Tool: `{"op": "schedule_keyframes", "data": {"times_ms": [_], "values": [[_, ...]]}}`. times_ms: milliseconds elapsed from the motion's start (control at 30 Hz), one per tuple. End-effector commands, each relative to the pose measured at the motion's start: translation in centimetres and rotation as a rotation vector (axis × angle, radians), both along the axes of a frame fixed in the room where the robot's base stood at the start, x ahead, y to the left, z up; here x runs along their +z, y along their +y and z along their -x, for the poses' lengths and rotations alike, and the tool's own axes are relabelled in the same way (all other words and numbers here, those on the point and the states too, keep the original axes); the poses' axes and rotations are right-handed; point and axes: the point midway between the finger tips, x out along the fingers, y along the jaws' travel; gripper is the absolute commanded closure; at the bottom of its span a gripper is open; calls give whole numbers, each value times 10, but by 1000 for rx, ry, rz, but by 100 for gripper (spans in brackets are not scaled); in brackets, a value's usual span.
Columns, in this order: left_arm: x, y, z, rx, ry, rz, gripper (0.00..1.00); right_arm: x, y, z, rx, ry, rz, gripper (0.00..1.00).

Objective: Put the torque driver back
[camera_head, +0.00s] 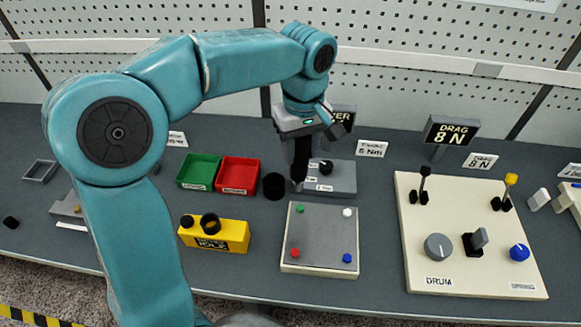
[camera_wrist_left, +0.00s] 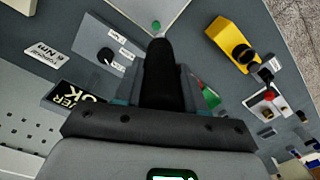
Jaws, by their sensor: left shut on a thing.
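My left gripper (camera_head: 301,136) is shut on the black torque driver (camera_head: 300,163), which hangs upright with its tip down. The tip shows just in front of the left part of a grey box (camera_head: 343,178) with a black knob; I cannot tell whether it touches anything. In the left wrist view the dark driver (camera_wrist_left: 161,75) points away from my left gripper (camera_wrist_left: 160,104). A black cup-like cylinder (camera_head: 274,186) stands just left of the driver. A black sign (camera_head: 343,113), partly hidden by the gripper, stands behind the box. My right gripper is not in view.
Green (camera_head: 199,171) and red (camera_head: 238,174) bins stand left of the black cylinder. A yellow block (camera_head: 214,235) is in front of them. A grey plate with coloured pegs (camera_head: 320,238) lies in front of the driver. A cream drum panel (camera_head: 468,235) is at the right.

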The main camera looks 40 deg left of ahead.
Motion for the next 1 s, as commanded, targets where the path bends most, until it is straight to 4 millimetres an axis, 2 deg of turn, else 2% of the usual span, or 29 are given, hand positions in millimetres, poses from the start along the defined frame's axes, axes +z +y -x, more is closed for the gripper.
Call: {"op": "schedule_keyframes", "data": {"times_ms": [33,200,300,400,567,800,1000], "values": [[14,7,-6,23,-11,0,97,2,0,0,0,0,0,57],[53,51,-22,154,-26,3,97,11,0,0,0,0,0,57],[67,79,-28,232,-37,3,97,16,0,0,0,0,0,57],[66,98,-31,281,-41,1,97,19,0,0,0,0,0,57],[35,106,-27,299,-22,0,97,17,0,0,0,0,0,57],[-34,105,-27,297,-20,1,97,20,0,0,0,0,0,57],[-80,105,-27,297,-23,0,97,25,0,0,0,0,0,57]]}}
